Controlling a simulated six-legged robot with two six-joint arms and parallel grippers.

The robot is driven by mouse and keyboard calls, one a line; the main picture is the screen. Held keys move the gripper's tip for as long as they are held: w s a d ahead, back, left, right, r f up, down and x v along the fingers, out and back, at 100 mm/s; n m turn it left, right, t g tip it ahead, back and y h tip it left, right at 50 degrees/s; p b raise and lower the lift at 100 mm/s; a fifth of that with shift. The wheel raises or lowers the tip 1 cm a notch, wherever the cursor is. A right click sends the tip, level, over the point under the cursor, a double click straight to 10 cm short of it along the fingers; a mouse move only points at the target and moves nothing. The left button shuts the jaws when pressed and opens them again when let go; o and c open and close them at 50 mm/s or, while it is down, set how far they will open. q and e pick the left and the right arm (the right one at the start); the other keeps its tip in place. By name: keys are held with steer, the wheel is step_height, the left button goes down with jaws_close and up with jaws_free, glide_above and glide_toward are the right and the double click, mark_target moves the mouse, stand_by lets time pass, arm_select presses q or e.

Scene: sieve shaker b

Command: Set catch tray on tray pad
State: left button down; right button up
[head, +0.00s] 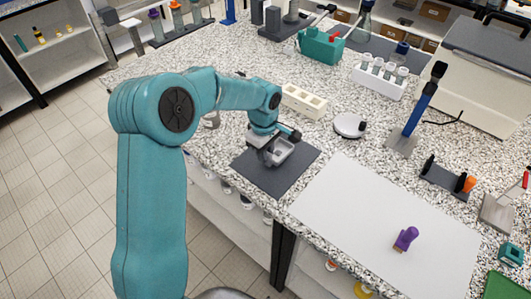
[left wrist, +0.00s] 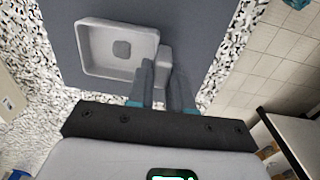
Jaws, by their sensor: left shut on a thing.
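The catch tray (head: 281,151) is a small grey, square, open tray with a raised rim. It is over the dark grey tray pad (head: 285,184) near the bench's left edge. My left gripper (head: 265,150) is shut on the tray's side tab. In the left wrist view the tray (left wrist: 88,50) looks level and empty, with its tab between my fingers (left wrist: 162,82). The pad (left wrist: 200,28) spreads beneath it there. I cannot tell whether the tray touches the pad or hangs slightly above it. My right gripper is not in view.
A white slotted block (head: 303,101) and a round white-topped device (head: 349,126) stand behind the pad. A large white mat (head: 360,215) lies to the right, with a purple-handled object (head: 406,238) on it. The bench edge runs close to the pad's left.

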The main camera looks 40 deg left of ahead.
arm_select(q)
steer(key=shift+w+f, duration=0.2)
steer(key=shift+f, duration=0.55)
steer(key=shift+s, duration=0.15)
steer(key=shift+f+b, duration=0.15)
steer(key=shift+b, duration=0.15)
steer(key=c, duration=1)
jaws_free()
